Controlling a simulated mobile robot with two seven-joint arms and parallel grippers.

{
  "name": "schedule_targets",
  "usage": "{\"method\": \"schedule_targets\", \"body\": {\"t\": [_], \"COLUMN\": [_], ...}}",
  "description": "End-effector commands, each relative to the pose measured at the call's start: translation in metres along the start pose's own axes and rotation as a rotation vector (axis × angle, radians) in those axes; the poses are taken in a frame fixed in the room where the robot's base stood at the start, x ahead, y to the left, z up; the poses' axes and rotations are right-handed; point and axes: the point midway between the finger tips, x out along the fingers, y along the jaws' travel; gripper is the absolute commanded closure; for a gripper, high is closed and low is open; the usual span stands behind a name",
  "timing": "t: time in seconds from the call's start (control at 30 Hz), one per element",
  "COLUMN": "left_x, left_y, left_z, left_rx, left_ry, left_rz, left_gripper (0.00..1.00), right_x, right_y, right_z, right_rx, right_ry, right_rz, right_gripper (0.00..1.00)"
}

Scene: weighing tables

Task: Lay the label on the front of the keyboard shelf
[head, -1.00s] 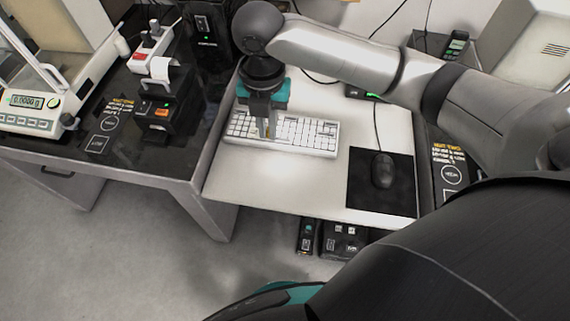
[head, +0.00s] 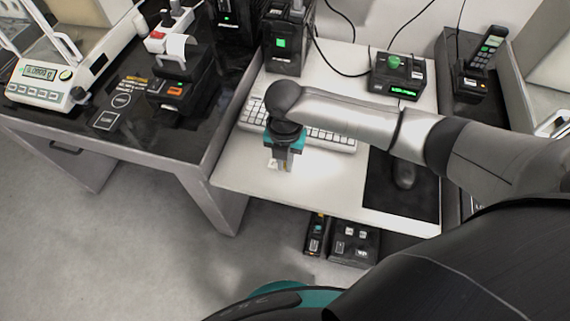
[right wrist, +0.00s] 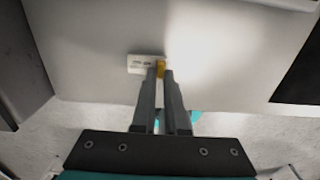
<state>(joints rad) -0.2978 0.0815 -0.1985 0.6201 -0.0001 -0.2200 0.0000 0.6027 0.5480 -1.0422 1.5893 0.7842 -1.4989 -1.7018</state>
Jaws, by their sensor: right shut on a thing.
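The keyboard shelf (head: 330,194) is a pale board between two dark tables. It also fills most of the right wrist view (right wrist: 225,70). My right gripper (head: 287,168) points down over its front left part, in front of the keyboard. It is shut on the label, a small white piece with dark print and a yellow part at the fingertips; it shows best in the right wrist view (right wrist: 142,65). The label is over bare shelf, near the front edge; I cannot tell whether it touches the surface. My left gripper is not in view.
The white keyboard (head: 325,138) lies behind the gripper, partly hidden by my arm. A mouse (head: 404,174) rests on a black mat (head: 420,202) at the right. Black devices (head: 285,42) stand at the back. The shelf's front middle is bare.

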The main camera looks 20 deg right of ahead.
Motion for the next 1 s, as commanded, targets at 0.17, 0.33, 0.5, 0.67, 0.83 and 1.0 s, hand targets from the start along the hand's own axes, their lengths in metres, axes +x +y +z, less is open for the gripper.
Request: {"method": "schedule_targets", "body": {"t": [0.17, 0.33, 0.5, 0.67, 0.83, 1.0], "left_x": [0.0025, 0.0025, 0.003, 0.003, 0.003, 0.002], "left_y": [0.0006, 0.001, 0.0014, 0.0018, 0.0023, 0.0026], "left_z": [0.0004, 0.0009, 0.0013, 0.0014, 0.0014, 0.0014], "left_rx": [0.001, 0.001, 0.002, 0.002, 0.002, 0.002], "left_ry": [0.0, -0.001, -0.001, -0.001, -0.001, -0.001], "left_rz": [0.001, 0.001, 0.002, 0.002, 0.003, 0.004], "left_gripper": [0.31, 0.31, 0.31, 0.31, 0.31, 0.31], "right_x": [0.0074, 0.0079, 0.0103, 0.0103, 0.0102, 0.0069], "right_y": [0.0, -0.0001, 0.0, -0.0001, -0.0001, 0.0], "right_z": [0.0001, 0.0001, -0.0001, -0.0001, 0.0, 0.0002], "right_rx": [-0.001, 0.0, -0.001, 0.0, 0.0, 0.0], "right_ry": [0.0, 0.0, 0.0, 0.0, 0.0, 0.0], "right_rz": [0.0, 0.0, 0.0, 0.0, 0.0, 0.001], "right_gripper": [1.0, 1.0, 0.82, 0.64, 0.59, 0.59]}}
